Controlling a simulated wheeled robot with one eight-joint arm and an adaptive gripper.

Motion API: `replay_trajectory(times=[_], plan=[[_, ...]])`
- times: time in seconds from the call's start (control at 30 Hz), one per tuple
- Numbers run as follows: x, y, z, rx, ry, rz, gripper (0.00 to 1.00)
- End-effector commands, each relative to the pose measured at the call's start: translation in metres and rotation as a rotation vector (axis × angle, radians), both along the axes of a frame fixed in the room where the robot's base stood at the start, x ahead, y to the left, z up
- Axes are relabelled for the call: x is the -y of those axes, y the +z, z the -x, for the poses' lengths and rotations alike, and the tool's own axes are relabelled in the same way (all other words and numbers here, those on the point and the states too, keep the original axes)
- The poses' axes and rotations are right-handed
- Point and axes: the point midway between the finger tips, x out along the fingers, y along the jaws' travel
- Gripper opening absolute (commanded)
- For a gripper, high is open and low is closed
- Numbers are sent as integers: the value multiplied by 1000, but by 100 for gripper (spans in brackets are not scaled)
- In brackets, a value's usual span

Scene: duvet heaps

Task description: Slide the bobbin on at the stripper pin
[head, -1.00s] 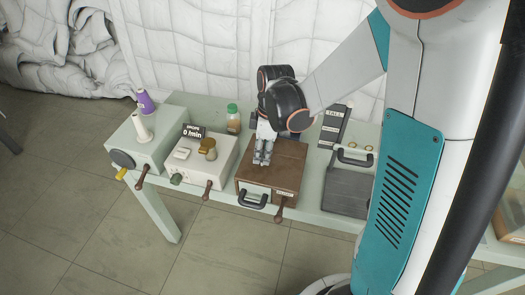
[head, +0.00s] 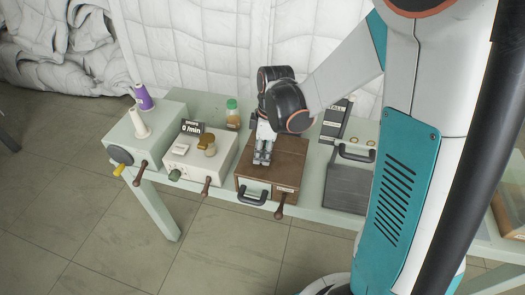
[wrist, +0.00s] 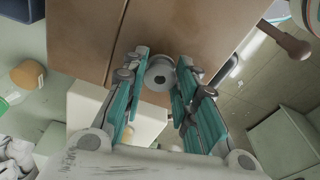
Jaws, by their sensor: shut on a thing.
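My gripper (head: 263,158) points down over the brown wooden box (head: 281,165) in the middle of the bench. In the wrist view my gripper (wrist: 160,84) has its teal-backed fingers shut on a small round grey bobbin (wrist: 159,74). The bobbin's end faces the camera and shows a dark hole in its middle. Behind it is the brown box top (wrist: 185,25), with a dark seam. I cannot tell whether the bobbin touches the box. I cannot make out the stripper pin; the gripper or bobbin may hide it.
A black handle (head: 252,196) and a dark lever (head: 281,206) stick out in front of the box. Right is a grey case (head: 347,188).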

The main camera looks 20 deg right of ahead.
Motion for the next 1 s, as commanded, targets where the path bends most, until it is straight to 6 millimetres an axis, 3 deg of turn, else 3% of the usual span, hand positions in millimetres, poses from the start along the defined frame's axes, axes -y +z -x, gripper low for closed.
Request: replay_trajectory(times=[0.33, 0.37, 0.43, 0.83, 1.0], plan=[[0, -9, 0, 0, 0, 0, 11], [0, -8, 0, 0, 0, 0, 34], [0, -7, 0, 0, 0, 0, 50], [0, -5, 0, 0, 0, 0, 50], [2, 13, 1, 0, -1, 0, 50]])
